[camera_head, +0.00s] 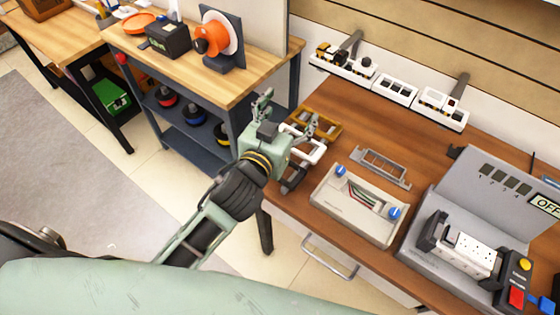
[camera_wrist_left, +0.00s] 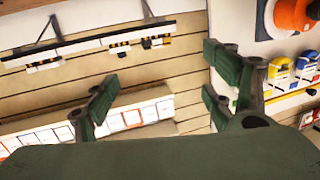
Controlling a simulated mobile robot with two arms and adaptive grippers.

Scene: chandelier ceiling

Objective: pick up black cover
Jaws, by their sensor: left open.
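A dark piece (camera_head: 293,181), which looks like the black cover, lies at the left edge of the brown workbench, beside a white frame (camera_head: 304,148) and an ochre frame (camera_head: 325,117). My left gripper (camera_head: 290,114) is in front of these frames and hides part of them. Its fingers are spread wide with nothing between them. In the left wrist view the open fingers (camera_wrist_left: 158,86) face the slatted wall and its fittings, and no black cover can be made out there. My right gripper is not in view.
A grey frame (camera_head: 381,167) and a beige box with blue knobs (camera_head: 357,207) are on the brown workbench (camera_head: 415,150). A grey tester (camera_head: 440,255) stands at right. White wall fixtures (camera_head: 395,88) are behind. A wooden-topped shelf unit (camera_head: 262,72) stands at left.

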